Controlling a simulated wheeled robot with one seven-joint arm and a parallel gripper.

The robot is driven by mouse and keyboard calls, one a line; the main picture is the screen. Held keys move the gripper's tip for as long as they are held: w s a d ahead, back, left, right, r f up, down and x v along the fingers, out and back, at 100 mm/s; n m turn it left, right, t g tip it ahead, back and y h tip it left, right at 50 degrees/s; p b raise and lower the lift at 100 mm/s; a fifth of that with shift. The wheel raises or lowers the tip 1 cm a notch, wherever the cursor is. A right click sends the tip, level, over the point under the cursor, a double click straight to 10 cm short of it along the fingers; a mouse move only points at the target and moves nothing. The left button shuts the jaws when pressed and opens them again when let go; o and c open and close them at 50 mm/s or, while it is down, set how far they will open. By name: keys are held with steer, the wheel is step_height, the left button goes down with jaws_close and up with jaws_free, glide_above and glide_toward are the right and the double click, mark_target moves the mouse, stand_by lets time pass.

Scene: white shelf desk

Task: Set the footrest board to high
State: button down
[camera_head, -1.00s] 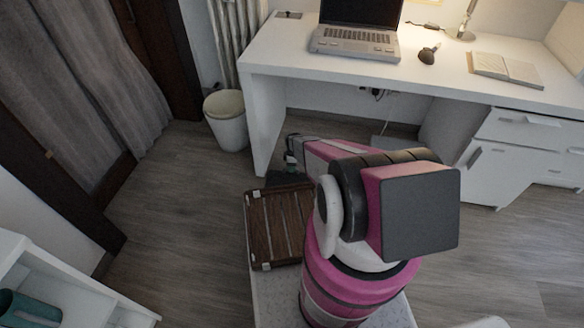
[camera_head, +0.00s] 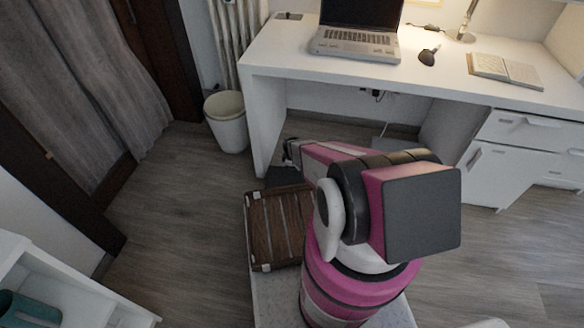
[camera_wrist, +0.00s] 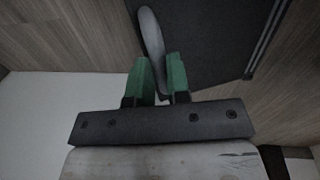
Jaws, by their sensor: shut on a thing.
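The footrest board (camera_wrist: 215,40) is a dark panel at the upper right of the wrist view. In the head view its dark edge (camera_head: 281,177) shows under the desk's front, mostly hidden by my arm. A grey rounded lever (camera_wrist: 150,35) lies along the board's left side and runs down between my green fingertips. My gripper (camera_wrist: 159,82) is shut on this lever. In the head view my gripper is low near the floor by the desk's left leg, and its fingertips are hard to make out.
A brown ribbed case (camera_head: 275,228) stands close to my arm on its left. A white bin (camera_head: 227,130) stands left of the desk leg. The white desk (camera_head: 285,55) overhangs the area, with drawers (camera_head: 520,130) at right. Open floor (camera_head: 180,220) lies to the left.

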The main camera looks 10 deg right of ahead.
steer(key=shift+s+a+r, duration=0.15)
steer(key=shift+s+r, duration=0.5)
steer(key=shift+r, duration=0.05)
steer(key=c, duration=1.1)
jaws_free()
step_height(320, 180, up, 11)
steer(key=s, duration=0.1)
steer(key=shift+s+a+f, duration=0.15)
steer(key=shift+a+f, duration=0.05)
